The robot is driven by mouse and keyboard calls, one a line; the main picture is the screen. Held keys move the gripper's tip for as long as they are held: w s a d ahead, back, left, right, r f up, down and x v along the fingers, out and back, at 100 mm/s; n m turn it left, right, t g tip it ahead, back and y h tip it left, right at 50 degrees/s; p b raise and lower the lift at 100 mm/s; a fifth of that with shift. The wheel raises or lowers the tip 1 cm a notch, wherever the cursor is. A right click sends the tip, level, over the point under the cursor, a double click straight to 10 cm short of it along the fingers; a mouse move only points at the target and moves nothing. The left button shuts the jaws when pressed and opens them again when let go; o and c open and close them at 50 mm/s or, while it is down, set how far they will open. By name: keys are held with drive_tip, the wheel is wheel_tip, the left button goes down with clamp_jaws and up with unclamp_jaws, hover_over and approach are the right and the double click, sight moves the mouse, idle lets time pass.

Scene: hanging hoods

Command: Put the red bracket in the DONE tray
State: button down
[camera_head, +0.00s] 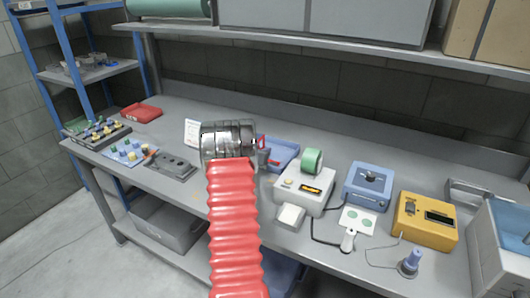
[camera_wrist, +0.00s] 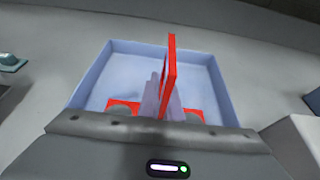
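The red bracket (camera_wrist: 169,72) shows in the wrist view as an upright plate with a flat red foot lower down. My gripper (camera_wrist: 164,100) has its pale fingers on both sides of the plate, close against it. The bracket is over the inside of a blue tray (camera_wrist: 222,90); I cannot tell whether it touches the floor of the tray. In the head view a small part of the bracket (camera_head: 261,141) shows beside my wrist, in front of the blue tray (camera_head: 292,150). My arm hides the left of the tray. No DONE label is readable.
A white device with a green roll (camera_head: 312,160) stands right of the blue tray. Further right are a blue device (camera_head: 368,187) and a yellow device (camera_head: 425,220). At left are a dark grey plate (camera_head: 170,166), a white card (camera_head: 192,132) and a red tray (camera_head: 142,113). A shelf hangs above.

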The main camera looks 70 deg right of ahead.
drive_tip(key=shift+f, duration=0.15)
drive_tip(key=c, duration=2)
unclamp_jaws()
drive_tip(key=v, duration=1.2)
